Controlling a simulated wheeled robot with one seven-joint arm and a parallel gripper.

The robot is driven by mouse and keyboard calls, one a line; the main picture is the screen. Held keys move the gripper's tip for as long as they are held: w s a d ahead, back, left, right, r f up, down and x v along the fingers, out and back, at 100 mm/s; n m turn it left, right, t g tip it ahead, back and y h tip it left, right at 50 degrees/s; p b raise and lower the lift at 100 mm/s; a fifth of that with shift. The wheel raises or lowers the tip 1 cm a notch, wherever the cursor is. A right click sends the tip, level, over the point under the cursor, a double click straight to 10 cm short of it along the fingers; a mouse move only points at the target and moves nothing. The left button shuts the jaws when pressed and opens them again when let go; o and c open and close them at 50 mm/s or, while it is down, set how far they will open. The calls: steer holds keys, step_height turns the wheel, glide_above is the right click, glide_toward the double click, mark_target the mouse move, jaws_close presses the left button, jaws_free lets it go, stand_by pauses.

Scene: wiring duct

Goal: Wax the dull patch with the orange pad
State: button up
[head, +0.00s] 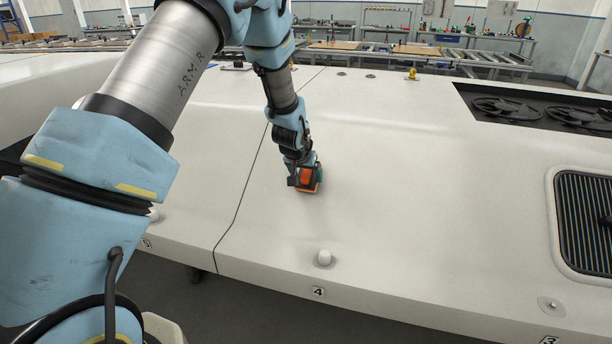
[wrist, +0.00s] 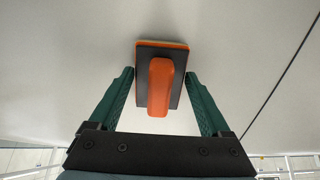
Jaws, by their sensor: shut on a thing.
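The orange pad (head: 309,184) has a dark backing plate and an orange grip. In the wrist view the pad (wrist: 162,85) sits between the two green fingers of my gripper (wrist: 160,90), which is shut on it. In the head view my gripper (head: 304,172) points down with the pad at or very near the pale surface (head: 400,190); I cannot tell whether it touches. I cannot clearly make out a dull patch; the surface around the pad looks evenly off-white, with soft sheen further back.
A white knob (head: 324,258) stands near the front edge by the label 4 (head: 318,291). A dark recess with fans (head: 530,108) and a striped grille (head: 585,222) lie at right. A yellow item (head: 412,74) stands at the back. A seam (head: 243,185) runs left of the pad.

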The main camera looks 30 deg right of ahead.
steer(key=shift+w+d+f, duration=0.15)
steer(key=shift+f, duration=0.15)
steer(key=shift+w+a+r, duration=0.15)
steer(key=shift+w+a, duration=0.8)
steer(key=shift+a, duration=0.2)
steer(key=shift+w+a, duration=1.05)
steer(key=shift+a, duration=0.05)
steer(key=shift+w+a+p, duration=0.7)
steer(key=shift+w+a, duration=2.45)
steer(key=shift+a, duration=0.2)
steer(key=shift+s+d+b, duration=0.65)
steer(key=shift+s+d, duration=0.4)
steer(key=shift+d, duration=0.05)
steer(key=shift+s+d+f+b, duration=0.2)
steer(key=shift+s+d+b, duration=0.45)
steer(key=shift+s+d, duration=0.25)
steer(key=shift+s+d+b, duration=0.65)
steer(key=shift+s+d, duration=0.65)
steer(key=shift+d, duration=0.15)
